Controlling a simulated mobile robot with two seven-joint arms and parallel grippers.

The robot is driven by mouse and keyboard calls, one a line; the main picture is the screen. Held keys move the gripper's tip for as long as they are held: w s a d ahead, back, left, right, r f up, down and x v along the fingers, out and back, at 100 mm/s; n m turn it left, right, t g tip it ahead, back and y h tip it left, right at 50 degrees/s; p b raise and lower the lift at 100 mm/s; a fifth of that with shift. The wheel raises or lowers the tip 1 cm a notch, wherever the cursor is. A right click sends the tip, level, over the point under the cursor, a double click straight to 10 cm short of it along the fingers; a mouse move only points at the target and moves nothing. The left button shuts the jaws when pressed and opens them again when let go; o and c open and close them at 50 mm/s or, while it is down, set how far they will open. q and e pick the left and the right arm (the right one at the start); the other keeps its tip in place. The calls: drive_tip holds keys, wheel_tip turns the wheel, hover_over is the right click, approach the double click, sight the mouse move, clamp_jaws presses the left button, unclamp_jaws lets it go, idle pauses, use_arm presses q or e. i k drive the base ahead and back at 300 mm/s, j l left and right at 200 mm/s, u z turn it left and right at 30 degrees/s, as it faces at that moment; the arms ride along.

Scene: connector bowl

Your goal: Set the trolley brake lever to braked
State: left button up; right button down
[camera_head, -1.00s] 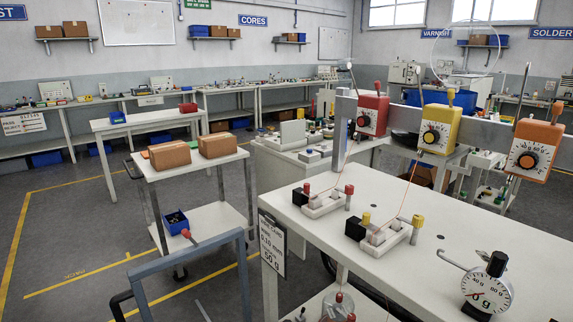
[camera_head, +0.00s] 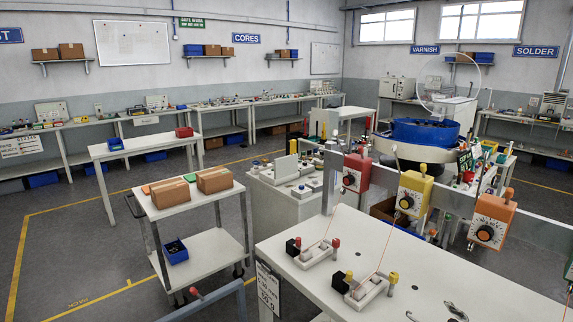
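A lever with a red grip (camera_head: 195,293) shows near the bottom edge, beside a blue-grey tube frame (camera_head: 215,299) that is cut off by the picture edge. I cannot tell whether it is the brake lever or which position it is in. A white two-shelf trolley (camera_head: 206,246) stands behind it at left. Cartons sit on its top shelf and a blue bin (camera_head: 175,251) sits on its lower shelf. Neither of my grippers is in view.
A white bench (camera_head: 300,285) with clamp fixtures fills the lower right. A rail above it carries red (camera_head: 356,173), yellow (camera_head: 413,195) and orange (camera_head: 491,220) dial units. Open grey floor (camera_head: 70,240) with yellow lines lies left of the trolley.

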sight(195, 291)
drive_tip(key=k+j+u, duration=0.1)
drive_tip(key=j, duration=0.3)
drive_tip(key=k+j+u, duration=0.15)
drive_tip(key=j, duration=0.3)
drive_tip(key=k+j+u, duration=0.1)
drive_tip(key=j, duration=0.3)
